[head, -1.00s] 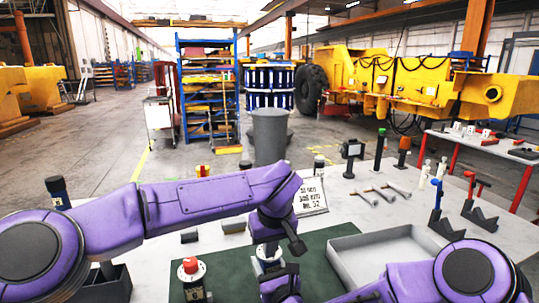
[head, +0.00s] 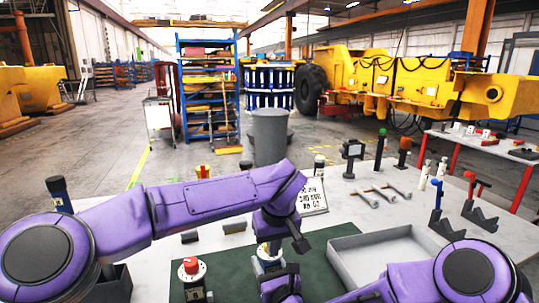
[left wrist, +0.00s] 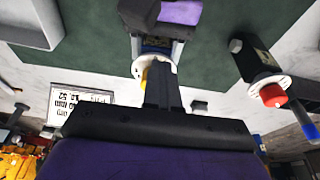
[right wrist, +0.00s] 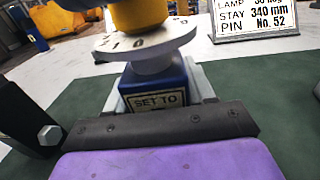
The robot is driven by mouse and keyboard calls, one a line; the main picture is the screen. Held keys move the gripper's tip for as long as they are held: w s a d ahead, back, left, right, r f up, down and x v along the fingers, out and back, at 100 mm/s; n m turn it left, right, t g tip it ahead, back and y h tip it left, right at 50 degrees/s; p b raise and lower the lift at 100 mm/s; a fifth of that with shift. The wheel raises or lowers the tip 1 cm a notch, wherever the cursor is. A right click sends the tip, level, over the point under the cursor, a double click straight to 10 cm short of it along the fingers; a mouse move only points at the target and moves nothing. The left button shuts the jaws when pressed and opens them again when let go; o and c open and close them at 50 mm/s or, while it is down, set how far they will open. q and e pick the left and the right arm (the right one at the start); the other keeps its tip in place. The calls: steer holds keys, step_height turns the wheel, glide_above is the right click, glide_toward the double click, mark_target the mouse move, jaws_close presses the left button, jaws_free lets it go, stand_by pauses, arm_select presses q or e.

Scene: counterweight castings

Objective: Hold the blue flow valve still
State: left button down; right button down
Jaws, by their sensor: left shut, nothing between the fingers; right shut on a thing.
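The blue flow valve (right wrist: 158,92) stands upright in the right wrist view, with a "SET TO" label, a white numbered dial and a yellow knob (right wrist: 138,12). My right gripper (head: 276,268) is shut on its blue body, below the dial. In the head view the valve's dial (head: 268,251) shows between my two grippers; most of the body is hidden. My left gripper (head: 268,237) is shut and empty, pointing down just above the knob. The left wrist view shows its dark fingers (left wrist: 160,88) close to the yellow knob (left wrist: 145,77); I cannot tell whether they touch.
A second valve with a red knob (head: 190,266) stands to the left on the green mat (head: 232,262). An empty grey tray (head: 385,247) lies to the right. A sign (head: 312,195), hammers (head: 382,193) and upright tools stand behind.

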arm_select(q)
steer(key=shift+w+d, duration=0.15)
steer(key=shift+d, duration=0.05)
arm_select(e)
steer(key=shift+s+f, duration=0.1)
steer(key=shift+f, duration=0.2)
steer(key=shift+d, duration=0.1)
arm_select(q)
steer(key=w+v, duration=0.1)
steer(key=v, duration=0.4)
steer(key=shift+s+r, duration=0.4)
steer(key=shift+r, duration=0.15)
